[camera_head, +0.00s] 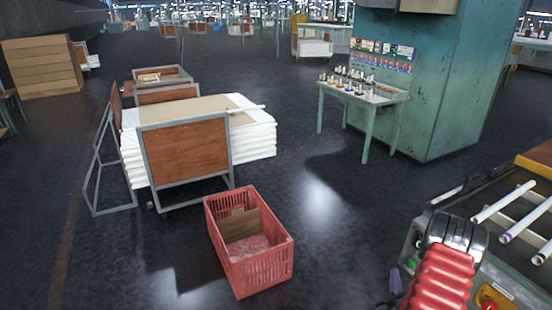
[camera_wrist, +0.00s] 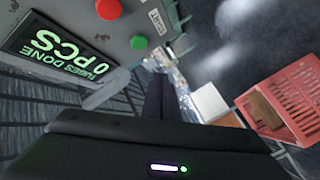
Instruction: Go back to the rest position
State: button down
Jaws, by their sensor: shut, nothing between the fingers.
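My gripper (camera_wrist: 162,85) shows in the wrist view as dark fingers close together, with nothing held between them. It is in front of a grey machine panel (camera_wrist: 160,25) with a sign (camera_wrist: 62,55) reading "TUBES DONE 0 PCS". In the head view my arm's red ribbed sleeve (camera_head: 440,280) is at the lower right. My fingertips cannot be made out there. White tubes (camera_head: 503,202) lie apart on the machine at the right edge, beyond my arm.
A red crate (camera_head: 283,265) stands on the floor, left of my arm; the wrist view shows it too (camera_wrist: 308,85). A cart with a brown panel (camera_head: 185,148) and white stacks stands behind it. A green table (camera_head: 362,92) stands by a green cabinet (camera_head: 450,100). Open floor lies between.

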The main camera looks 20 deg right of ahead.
jog(key=s+a+f+m+g+y, duration=0.55)
jog(key=f+g, duration=0.25)
jog(key=f, duration=0.4)
jog(key=s+a+r+n+y, duration=0.1)
jog(key=s+a+r, duration=0.1)
jog(key=a+r, duration=1.2)
jog(key=s+a+r+n+y, duration=0.1)
jog(key=s+a+r+y, duration=0.1)
jog(key=a+r, duration=1.2)
jog(key=s+a+r+n+y, duration=0.1)
jog(key=s+a+r+y, duration=0.1)
jog(key=a+r, duration=1.2)
notch_tip(320, 180, up, 6)
jog(key=shift+s+f, duration=0.1)
jog(key=shift+s, duration=0.3)
